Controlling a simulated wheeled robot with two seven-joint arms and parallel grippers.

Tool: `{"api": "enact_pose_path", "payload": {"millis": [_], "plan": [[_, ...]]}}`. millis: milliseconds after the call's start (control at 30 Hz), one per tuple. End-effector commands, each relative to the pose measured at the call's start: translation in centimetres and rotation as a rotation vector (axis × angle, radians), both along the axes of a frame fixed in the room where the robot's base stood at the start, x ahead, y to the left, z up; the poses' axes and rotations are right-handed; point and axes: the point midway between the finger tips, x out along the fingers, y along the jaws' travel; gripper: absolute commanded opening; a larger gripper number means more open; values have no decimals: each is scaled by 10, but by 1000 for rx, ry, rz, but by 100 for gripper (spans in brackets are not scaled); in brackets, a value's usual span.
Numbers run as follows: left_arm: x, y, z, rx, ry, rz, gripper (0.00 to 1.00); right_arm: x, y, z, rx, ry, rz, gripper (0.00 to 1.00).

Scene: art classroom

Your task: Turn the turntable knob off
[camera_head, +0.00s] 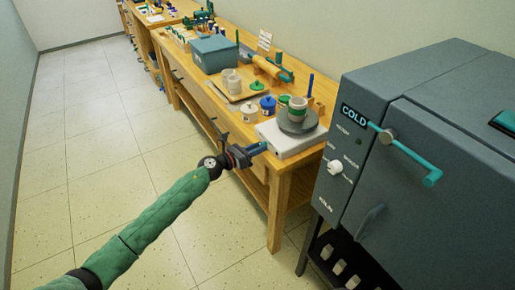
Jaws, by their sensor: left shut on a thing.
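The turntable (285,141) has a white base at the near end of the wooden table. Its dark grey round plate (297,126) carries a pale cup with a green band (298,108). My left gripper (264,147) reaches in from the lower left, its fingertips at the left front side of the white base. It is shut on the turntable knob there. The fingers cover the knob, so its setting cannot be read. My right gripper is not in view.
A grey kiln (430,150) marked COLD, with a teal handle and a white knob (334,168), stands right of the table. Paint jars (268,106), a tray with pale cups (231,84) and a blue-grey bin (214,54) stand behind the turntable. The floor at left is clear.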

Motion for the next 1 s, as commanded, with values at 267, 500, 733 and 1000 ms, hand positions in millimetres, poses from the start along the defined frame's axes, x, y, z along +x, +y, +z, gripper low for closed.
{"api": "enact_pose_path", "payload": {"millis": [267, 500, 733, 1000], "plan": [[0, 0, 0, 0, -1, 1, 30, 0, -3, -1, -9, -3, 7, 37], [-5, 8, -2, 1, -1, 1, 30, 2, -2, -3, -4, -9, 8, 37], [-25, 36, -3, 3, -2, 2, 30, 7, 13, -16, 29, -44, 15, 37], [-43, 60, -1, 1, -1, 1, 30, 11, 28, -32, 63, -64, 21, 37]]}}
